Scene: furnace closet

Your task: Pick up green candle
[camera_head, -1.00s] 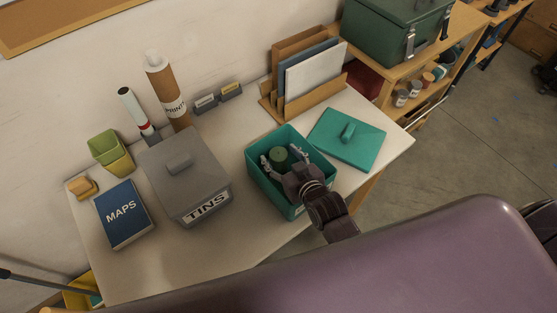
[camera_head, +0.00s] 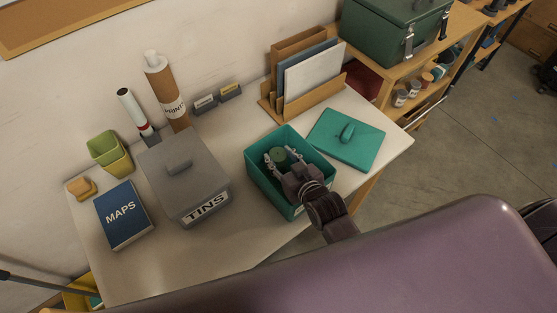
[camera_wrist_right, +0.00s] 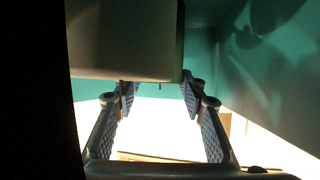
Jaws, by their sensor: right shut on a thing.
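The green candle (camera_head: 278,154) is a short round cylinder, seen from above inside the open teal box (camera_head: 262,184) on the table. My right gripper (camera_head: 282,158) reaches into the box from the front right. Its fingers lie on either side of the candle and are shut on it. The candle's lower part is hidden by the gripper and the box wall. In the right wrist view, the two fingers (camera_wrist_right: 158,92) show against teal walls, with a large dull shape above them that I cannot surely identify. My left gripper is not in view.
The box's teal lid (camera_head: 347,139) lies to its right. A grey TINS box (camera_head: 185,172) stands to the left, with a blue MAPS book (camera_head: 122,214) beyond it. A file holder (camera_head: 305,88) stands behind. The table's front left is clear.

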